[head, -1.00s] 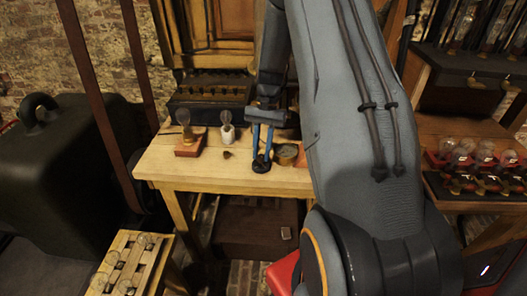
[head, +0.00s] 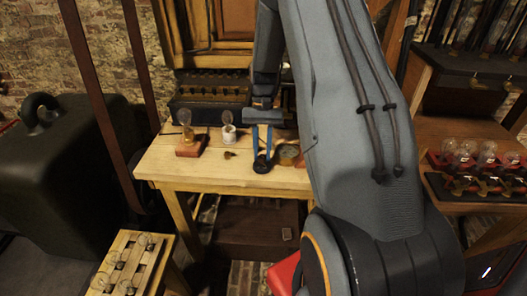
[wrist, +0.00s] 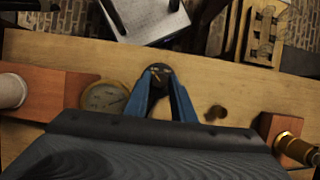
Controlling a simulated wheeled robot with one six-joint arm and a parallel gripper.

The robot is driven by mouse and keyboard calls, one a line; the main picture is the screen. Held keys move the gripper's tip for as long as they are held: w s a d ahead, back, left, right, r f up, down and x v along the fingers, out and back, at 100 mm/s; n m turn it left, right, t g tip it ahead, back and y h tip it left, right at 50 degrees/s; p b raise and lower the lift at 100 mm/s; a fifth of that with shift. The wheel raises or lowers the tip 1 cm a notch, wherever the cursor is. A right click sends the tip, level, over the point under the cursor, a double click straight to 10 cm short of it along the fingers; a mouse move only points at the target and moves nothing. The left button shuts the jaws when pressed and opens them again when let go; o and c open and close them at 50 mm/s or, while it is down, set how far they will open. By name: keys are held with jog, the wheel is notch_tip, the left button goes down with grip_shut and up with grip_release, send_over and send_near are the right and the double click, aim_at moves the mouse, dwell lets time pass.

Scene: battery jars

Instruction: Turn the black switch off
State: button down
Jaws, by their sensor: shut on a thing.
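The black switch (head: 262,168) is a small round dark disc near the front edge of the wooden table. It also shows in the wrist view (wrist: 163,84), with a small brass-coloured piece at its top. My gripper (head: 262,154) points down at the switch with its blue fingers. In the wrist view, its fingertips (wrist: 160,76) come together at the switch's brass-coloured piece and are shut on it. The fingers hide part of the switch, and I cannot tell its on or off position.
A round gauge (wrist: 103,97) stands close beside the switch. A small brown knob (wrist: 215,113) lies on its other side. A bulb on a red-brown base (head: 188,149) and a bulb in a white socket (head: 229,134) stand on the table (head: 215,175). Its front edge is near.

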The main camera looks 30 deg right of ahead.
jog(key=c, duration=1.5)
grip_release()
jog(key=shift+s, duration=0.25)
jog(key=shift+w, duration=0.1)
jog(key=shift+w+r, duration=0.15)
jog(key=shift+r, duration=0.1)
jog(key=shift+b+v, duration=1.1)
jog(key=shift+v, duration=2.45)
jog(key=s+a+r+n+t, duration=0.1)
jog(key=s+a+n, duration=0.1)
jog(key=s+a, duration=0.3)
jog(key=s+a+n+t+h, duration=0.1)
jog(key=s+a+n+t, duration=0.1)
jog(key=s+a, duration=0.3)
jog(key=s+a+r+n+t+h, duration=0.1)
jog(key=s+a+n, duration=0.1)
jog(key=s+a, duration=0.4)
jog(key=shift+s+a+r+n+t, duration=0.1)
jog(key=shift+s+r+n+t, duration=0.1)
jog(key=shift+s, duration=0.2)
jog(key=shift+s+r+n+t, duration=0.1)
jog(key=shift+s+t, duration=0.1)
jog(key=shift+s, duration=0.2)
